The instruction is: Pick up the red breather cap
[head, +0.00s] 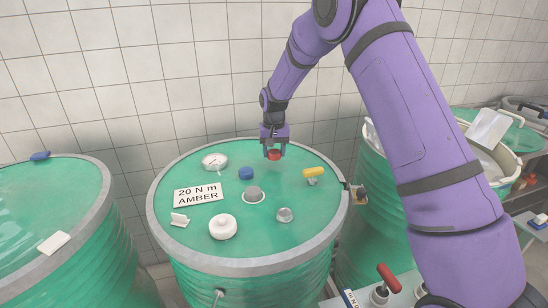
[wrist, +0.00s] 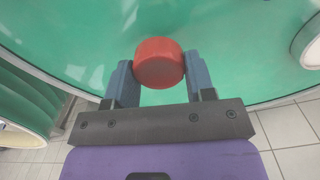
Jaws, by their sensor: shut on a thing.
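The red breather cap (head: 273,155) is a short round cap. It is between the fingers of my gripper (head: 272,148), over the back part of the green drum lid (head: 240,254). The wrist view shows the cap (wrist: 159,63) gripped from both sides by the two blue-grey fingers of my gripper (wrist: 160,75). Whether the cap touches the lid or hangs above it is hard to tell.
On the lid are a blue cap (head: 246,173), a white gauge (head: 214,161), a "20 N m AMBER" sign (head: 198,194), a white round cap (head: 222,227), a grey fitting (head: 253,195), a small metal fitting (head: 285,214) and a yellow-handled valve (head: 313,173). A tiled wall (head: 180,75) stands behind.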

